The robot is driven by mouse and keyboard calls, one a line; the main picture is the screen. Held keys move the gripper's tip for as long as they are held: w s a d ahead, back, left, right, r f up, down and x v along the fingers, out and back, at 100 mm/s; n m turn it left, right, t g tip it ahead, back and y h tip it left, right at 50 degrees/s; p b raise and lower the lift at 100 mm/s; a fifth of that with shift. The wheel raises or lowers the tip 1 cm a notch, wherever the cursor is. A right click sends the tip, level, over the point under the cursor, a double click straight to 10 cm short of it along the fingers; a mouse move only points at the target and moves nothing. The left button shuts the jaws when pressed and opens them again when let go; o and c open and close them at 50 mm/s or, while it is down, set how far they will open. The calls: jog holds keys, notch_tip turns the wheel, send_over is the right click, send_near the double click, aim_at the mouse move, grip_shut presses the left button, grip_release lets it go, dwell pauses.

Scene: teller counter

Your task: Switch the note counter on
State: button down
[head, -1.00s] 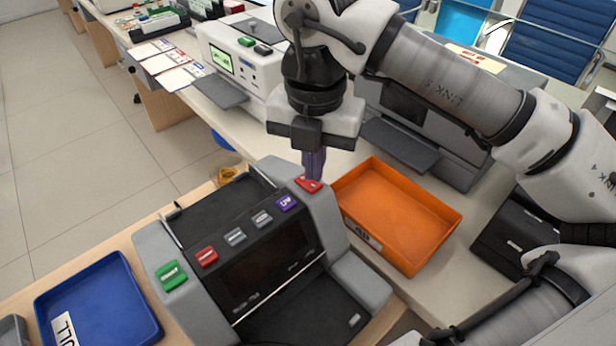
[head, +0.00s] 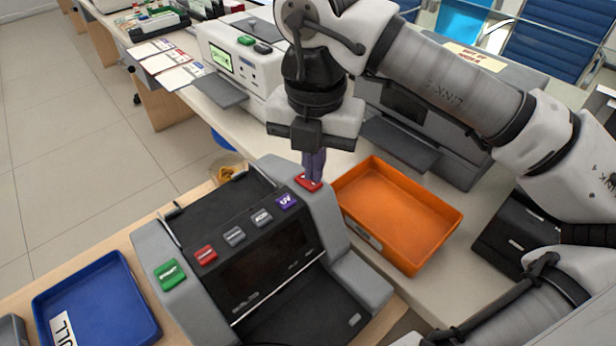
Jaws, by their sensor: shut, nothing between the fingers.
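The note counter (head: 265,270) is a grey and black machine in the lower middle of the head view. Its display is dark. A green button (head: 170,274) is on its left shoulder, and a row of red, grey and purple buttons crosses its top panel. A red switch (head: 309,184) is on its right shoulder. My gripper (head: 314,178) is shut and empty, pointing down with its fingertips at the red switch. The fingers hide part of the switch; I cannot tell for sure whether they touch it.
An orange tray (head: 447,222) stands close to the right of the counter. A blue tray (head: 140,290) lies at lower left. A white machine (head: 262,68) with a lit green screen and a grey machine (head: 415,112) stand behind.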

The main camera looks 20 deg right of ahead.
jog(key=shift+f+b, duration=0.65)
jog(key=shift+f, duration=0.1)
jog(key=shift+r, duration=0.2)
jog(key=shift+r+p, duration=2.1)
jog(key=shift+r, duration=1.25)
